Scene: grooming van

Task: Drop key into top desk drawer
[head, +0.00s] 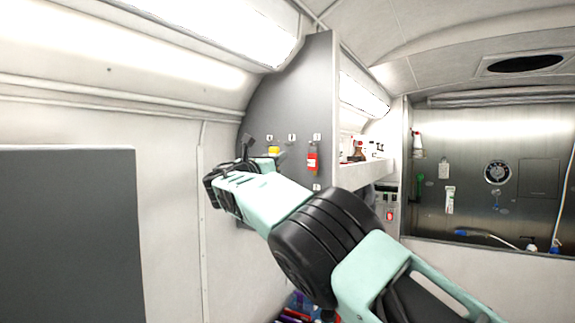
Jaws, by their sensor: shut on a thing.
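My gripper (258,152) is at the end of my raised arm, in front of the grey panel, with its dark fingers toward the panel. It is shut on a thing. A small yellow object (273,150) shows at the fingers, just below a panel hook, and looks like the key's tag. The key's metal part is hidden or too small to make out. A red tag-like object (312,158) hangs on the panel to the right, apart from the gripper. No desk drawer can be made out in this view.
The grey panel (290,90) carries several small labelled hooks. A white shelf (365,174) with small items juts out to its right. A steel-backed wash area (480,160) is at far right. A dark grey flat surface (70,235) stands at left. Colourful items lie low behind my arm.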

